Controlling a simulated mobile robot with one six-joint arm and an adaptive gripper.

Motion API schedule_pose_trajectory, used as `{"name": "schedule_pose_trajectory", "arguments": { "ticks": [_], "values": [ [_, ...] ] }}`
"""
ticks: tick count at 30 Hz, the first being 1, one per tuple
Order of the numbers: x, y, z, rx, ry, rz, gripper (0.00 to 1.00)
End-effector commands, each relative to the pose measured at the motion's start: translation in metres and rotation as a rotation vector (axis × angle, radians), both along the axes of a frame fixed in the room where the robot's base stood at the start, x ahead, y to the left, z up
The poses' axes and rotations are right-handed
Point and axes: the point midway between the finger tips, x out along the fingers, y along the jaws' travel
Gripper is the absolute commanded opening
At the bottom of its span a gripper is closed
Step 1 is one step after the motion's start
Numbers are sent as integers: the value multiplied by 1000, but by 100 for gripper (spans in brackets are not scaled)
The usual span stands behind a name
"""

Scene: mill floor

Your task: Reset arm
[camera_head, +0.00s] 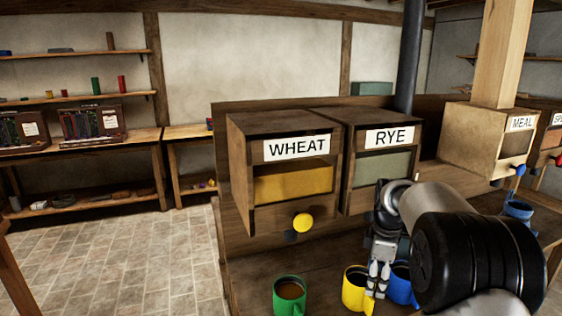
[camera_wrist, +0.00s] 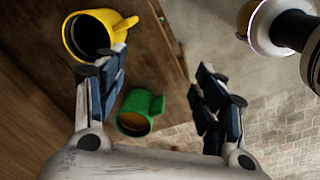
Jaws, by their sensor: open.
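My gripper (camera_head: 378,282) hangs in front of the counter, with its fingers pointing down near the yellow mug (camera_head: 353,295) and the blue mug (camera_head: 404,292). In the wrist view my gripper (camera_wrist: 158,88) has its two fingers spread wide, with nothing held between them. The yellow mug (camera_wrist: 70,45) shows beside and partly behind the left finger, with a dark inside. The green mug (camera_head: 289,303) holds something brown; in the wrist view the green mug (camera_wrist: 136,128) lies lower, between the fingers. I cannot tell whether a finger touches the yellow mug.
WHEAT (camera_head: 295,150) and RYE (camera_head: 389,138) bins stand behind my gripper; a yellow knob (camera_head: 303,221) sticks out below WHEAT. Shelves and benches (camera_head: 120,138) line the left wall. The tiled floor (camera_head: 120,260) at left is clear.

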Motion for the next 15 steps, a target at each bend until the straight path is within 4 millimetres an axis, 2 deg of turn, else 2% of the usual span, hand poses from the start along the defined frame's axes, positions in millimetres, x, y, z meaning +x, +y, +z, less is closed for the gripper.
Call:
{"name": "schedule_pose_trajectory", "arguments": {
  "ticks": [1, 6, 10, 15],
  "values": [
    [-12, 8, 21, 2, -20, -45, 64],
    [-68, 36, 80, 23, -83, -260, 64],
    [-121, 56, 112, 54, -132, -432, 64],
    [-195, 78, 134, 109, -192, -654, 64]
  ]
}}
